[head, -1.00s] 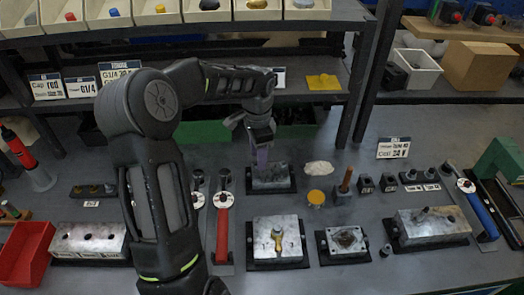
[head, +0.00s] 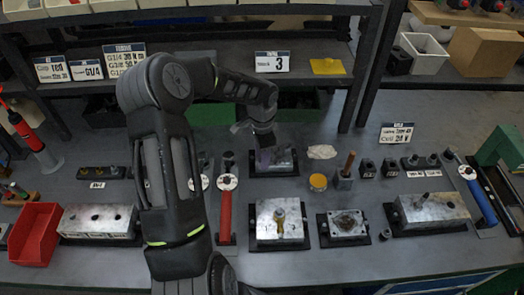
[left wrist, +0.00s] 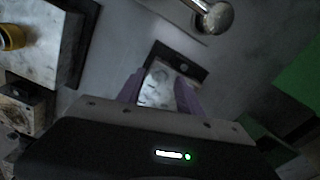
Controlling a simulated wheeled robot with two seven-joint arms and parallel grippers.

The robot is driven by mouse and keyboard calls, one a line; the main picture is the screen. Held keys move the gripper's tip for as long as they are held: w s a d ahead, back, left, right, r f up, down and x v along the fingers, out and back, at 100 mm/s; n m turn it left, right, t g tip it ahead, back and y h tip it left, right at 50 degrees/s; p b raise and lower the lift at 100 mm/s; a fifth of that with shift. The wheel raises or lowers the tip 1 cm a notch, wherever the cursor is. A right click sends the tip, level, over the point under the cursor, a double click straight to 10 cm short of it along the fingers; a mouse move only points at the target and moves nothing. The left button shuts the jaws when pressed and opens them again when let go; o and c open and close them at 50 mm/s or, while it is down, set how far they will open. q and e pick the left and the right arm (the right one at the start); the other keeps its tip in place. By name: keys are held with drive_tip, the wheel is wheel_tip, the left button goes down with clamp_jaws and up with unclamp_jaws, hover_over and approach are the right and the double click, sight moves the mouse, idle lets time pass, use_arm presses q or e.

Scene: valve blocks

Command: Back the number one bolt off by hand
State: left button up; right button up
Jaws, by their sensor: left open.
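My left gripper (head: 264,155) is open, with purple fingers pointing down at the small grey metal block (head: 285,162) at the back middle of the bench. In the left wrist view, the fingers (left wrist: 158,92) are apart, with that block (left wrist: 160,78) on its dark base showing between them. No bolt is clear there; the gripper hides part of the block in the head view. A block with a brass-coloured fitting (head: 281,222) stands in front; its yellow part (left wrist: 12,37) shows in the left wrist view. I cannot tell which bolt is number one. My right gripper is out of view.
A red-handled wrench (head: 225,212) lies left of the front block, and a blue-handled one (head: 483,202) lies far right. A yellow round tin (head: 318,182) and a wooden-handled tool (head: 347,165) stand right of the gripper. A red bin (head: 35,233) is at left.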

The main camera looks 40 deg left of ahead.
use_arm(q)
drive_tip(key=shift+c, duration=0.3)
clamp_jaws()
idle(0.4)
